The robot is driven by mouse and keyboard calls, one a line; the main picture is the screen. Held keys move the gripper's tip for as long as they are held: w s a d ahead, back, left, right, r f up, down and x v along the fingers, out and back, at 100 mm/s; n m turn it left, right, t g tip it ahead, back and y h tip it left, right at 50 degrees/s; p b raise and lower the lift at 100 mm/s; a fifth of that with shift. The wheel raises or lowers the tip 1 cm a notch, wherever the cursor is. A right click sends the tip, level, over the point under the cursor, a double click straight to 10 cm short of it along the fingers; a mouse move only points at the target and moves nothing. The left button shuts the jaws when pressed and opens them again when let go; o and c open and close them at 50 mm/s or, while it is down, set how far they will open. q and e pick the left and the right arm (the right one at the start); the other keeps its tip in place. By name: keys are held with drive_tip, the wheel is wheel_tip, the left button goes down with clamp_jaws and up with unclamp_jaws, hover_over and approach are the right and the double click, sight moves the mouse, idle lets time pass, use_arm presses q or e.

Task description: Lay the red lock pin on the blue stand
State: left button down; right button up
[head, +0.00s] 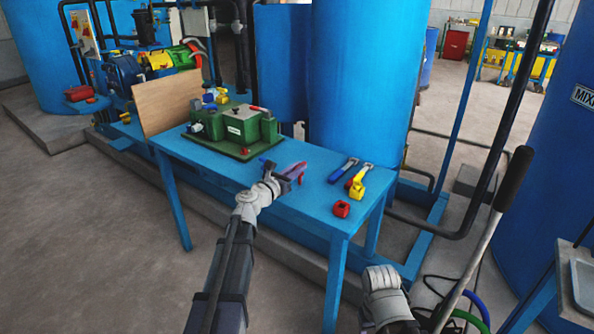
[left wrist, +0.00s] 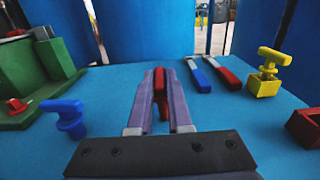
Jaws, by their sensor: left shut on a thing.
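The red lock pin (left wrist: 160,88) is held between the purple fingers of my left gripper (left wrist: 162,82) in the left wrist view. In the head view my left gripper (head: 294,170) is over the front part of the blue stand (head: 314,207), a flat blue table. Only a little red of the pin shows there, and the fingers hide much of it. The pin is over the blue top; I cannot tell whether it touches it. My right arm shows at the bottom of the head view, but its fingers do not show.
A green machine (head: 238,128) stands left of my left gripper. A blue T-shaped piece (left wrist: 70,117) is close by. Blue and red levers (left wrist: 203,78), a yellow T-handled block (left wrist: 264,84) and a red block (head: 341,209) are to the right. Bare blue top lies between them.

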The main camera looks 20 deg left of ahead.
use_arm(q)
drive_tip(key=c, duration=0.8)
unclamp_jaws()
drive_tip(key=shift+f, duration=0.1)
drive_tip(key=shift+c, duration=0.2)
drive_tip(key=shift+r+p, duration=0.3)
drive_tip(key=v, duration=1.2)
drive_tip(key=shift+f, duration=0.1)
